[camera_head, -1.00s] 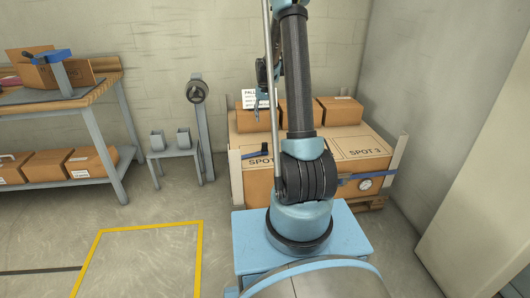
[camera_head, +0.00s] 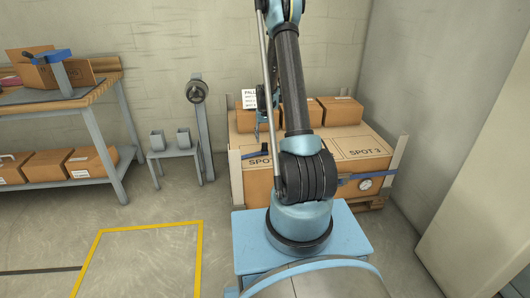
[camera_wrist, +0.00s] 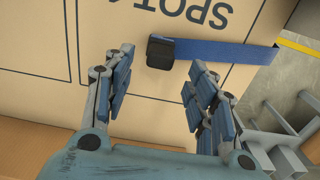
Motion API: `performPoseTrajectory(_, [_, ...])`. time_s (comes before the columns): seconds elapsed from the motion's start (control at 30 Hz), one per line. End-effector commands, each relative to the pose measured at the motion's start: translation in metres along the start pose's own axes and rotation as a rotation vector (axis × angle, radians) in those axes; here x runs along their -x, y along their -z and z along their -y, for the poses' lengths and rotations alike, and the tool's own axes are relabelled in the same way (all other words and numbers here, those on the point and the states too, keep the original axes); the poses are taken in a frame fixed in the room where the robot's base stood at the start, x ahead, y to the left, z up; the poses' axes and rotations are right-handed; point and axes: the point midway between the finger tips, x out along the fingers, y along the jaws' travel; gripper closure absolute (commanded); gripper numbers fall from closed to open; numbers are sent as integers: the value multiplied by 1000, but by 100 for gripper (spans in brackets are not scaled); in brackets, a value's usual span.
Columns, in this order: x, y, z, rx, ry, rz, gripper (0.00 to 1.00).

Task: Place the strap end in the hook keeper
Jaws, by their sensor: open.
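A blue strap (camera_wrist: 235,50) lies across the top of a large carton in the wrist view, with a dark block-like end (camera_wrist: 160,52). In the head view the strap end (camera_head: 258,153) shows at the carton's left edge. My gripper (camera_wrist: 158,62) is open, with its two fingers on either side of the dark end in the picture. Nothing is between the fingers that I can see as gripped, and I cannot tell the height gap. I cannot make out the hook keeper.
The large carton (camera_head: 345,143) stands on a pallet between upright posts, with smaller boxes (camera_head: 341,110) and a white sign (camera_head: 249,98) at the back. A small stand (camera_head: 175,152) and a wheel on a post (camera_head: 197,90) are left. The floor ahead-left is open.

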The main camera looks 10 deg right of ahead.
Motion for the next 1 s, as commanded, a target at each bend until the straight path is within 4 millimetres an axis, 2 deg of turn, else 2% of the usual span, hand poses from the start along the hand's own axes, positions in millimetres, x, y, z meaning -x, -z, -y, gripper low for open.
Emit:
performPoseTrajectory(0.23, [-11,-1,0,0,0,0,48])
performPoseTrajectory(0.6, [-52,-3,-1,0,0,0,48])
performPoseTrajectory(0.83, [-54,-3,-1,0,0,0,48])
performPoseTrajectory(0.87, [-54,-3,-1,0,0,0,51])
performPoseTrajectory(1.0, [-54,-3,-1,0,0,0,82])
